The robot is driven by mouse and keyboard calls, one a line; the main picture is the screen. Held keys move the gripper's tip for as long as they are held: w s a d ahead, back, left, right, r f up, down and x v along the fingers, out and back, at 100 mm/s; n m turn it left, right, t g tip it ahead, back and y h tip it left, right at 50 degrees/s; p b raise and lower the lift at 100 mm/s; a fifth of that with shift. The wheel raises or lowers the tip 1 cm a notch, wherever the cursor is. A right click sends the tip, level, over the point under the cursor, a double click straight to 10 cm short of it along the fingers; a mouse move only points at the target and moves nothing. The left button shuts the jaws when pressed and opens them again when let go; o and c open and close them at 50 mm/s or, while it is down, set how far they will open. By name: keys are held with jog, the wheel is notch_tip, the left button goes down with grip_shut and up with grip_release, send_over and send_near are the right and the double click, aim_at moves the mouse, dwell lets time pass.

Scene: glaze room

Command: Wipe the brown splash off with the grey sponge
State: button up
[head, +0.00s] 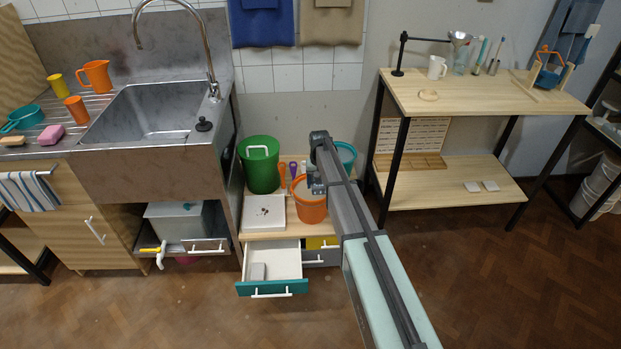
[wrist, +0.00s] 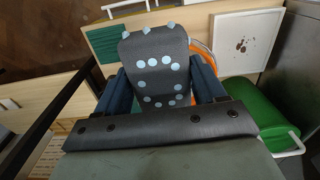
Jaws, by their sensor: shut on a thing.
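My gripper (head: 315,190) is over the orange bucket in the head view. In the wrist view its two blue fingers (wrist: 160,88) are closed on a dark grey block with pale dots, which I take to be the grey sponge (wrist: 153,65). The sponge is hard to make out in the head view. The brown splash (head: 264,212) is a few dark spots on a white square board left of the bucket. It also shows in the wrist view (wrist: 243,45), at upper right, apart from the sponge.
The orange bucket (head: 312,211) stands right beside the white board (head: 254,224). A green bucket (head: 245,172) is behind the board. A sink (head: 150,108) is left, a wooden table (head: 480,97) right.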

jog(key=s+d+r, duration=0.2)
jog(key=s+r, duration=0.3)
jog(key=s, duration=0.6)
jog(key=s+d+r, duration=0.2)
jog(key=s+r, duration=0.3)
jog(key=s, duration=0.7)
send_over(264, 206)
notch_tip(264, 206, down, 28)
jog(key=shift+m, duration=0.3)
jog(key=shift+w+d+f, duration=0.1)
jog(key=shift+w+f, duration=0.05)
jog(key=shift+f, duration=2.9)
jog(key=shift+s+f, duration=0.4)
jog(key=shift+s, duration=0.25)
jog(key=shift+s+f, duration=0.35)
jog(key=shift+s, duration=0.25)
jog(key=shift+c, duration=0.3)
jog(key=shift+s, duration=2.6)
jog(key=shift+w, duration=3.85)
notch_tip(264, 206, up, 8)
